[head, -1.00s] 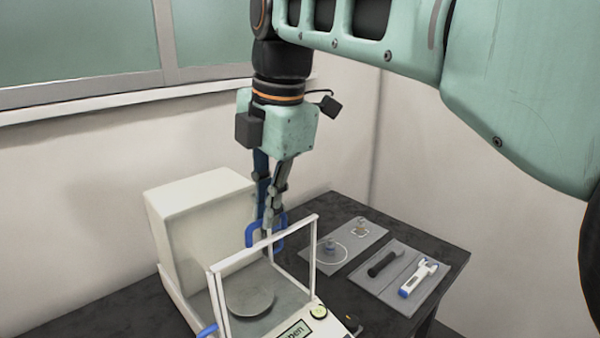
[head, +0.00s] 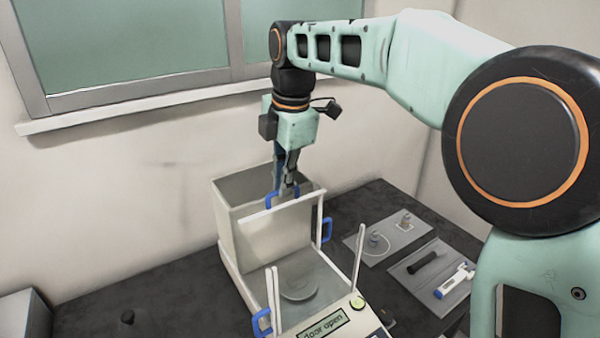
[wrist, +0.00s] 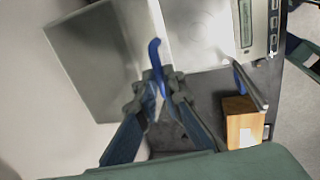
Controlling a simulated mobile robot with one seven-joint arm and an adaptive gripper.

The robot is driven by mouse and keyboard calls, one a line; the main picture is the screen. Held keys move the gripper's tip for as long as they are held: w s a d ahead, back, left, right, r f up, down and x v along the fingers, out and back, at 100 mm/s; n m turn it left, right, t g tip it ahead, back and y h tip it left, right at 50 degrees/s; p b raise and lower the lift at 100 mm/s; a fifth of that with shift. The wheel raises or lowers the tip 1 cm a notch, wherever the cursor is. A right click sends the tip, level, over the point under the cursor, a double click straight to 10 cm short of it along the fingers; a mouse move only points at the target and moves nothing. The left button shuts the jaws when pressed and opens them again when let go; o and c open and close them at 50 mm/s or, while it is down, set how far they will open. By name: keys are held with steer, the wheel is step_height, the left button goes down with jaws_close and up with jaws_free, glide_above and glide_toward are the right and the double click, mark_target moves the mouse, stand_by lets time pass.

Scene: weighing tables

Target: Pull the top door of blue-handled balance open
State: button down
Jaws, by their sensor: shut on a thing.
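The balance (head: 232,275) has a pale housing at the back, a glass weighing chamber and a round pan (head: 298,288). Its display (head: 322,325) reads "door open". The top door (head: 255,213) has its white front bar well behind the free-standing front posts, so the front of the chamber top is open. My gripper (head: 284,191) points down and is shut on the blue top handle (head: 268,201). In the wrist view the blue handle (wrist: 155,55) lies between my fingertips (wrist: 160,88). My fingers hide part of the handle.
Blue side handles (head: 327,230) (head: 262,323) stick out right and left. Grey mats with weights (head: 376,242), a dark tool (head: 427,262) and a blue-white pipette (head: 456,281) lie right. The wall is close behind.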

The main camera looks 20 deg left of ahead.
steer(key=shift+w+a+r+p, duration=0.25)
steer(key=shift+w+a+p, duration=0.15)
steer(key=shift+w+a, duration=0.3)
steer(key=c, duration=2.2)
jaws_free()
steer(key=shift+s, duration=0.15)
steer(key=shift+o, duration=0.8)
steer(key=shift+f, duration=0.15)
steer(key=shift+d, duration=0.1)
step_height(320, 180, up, 12)
steer(key=s+d, duration=0.1)
steer(key=shift+s+d, duration=0.25)
steer(key=shift+d, duration=0.1)
steer(key=shift+f, duration=0.1)
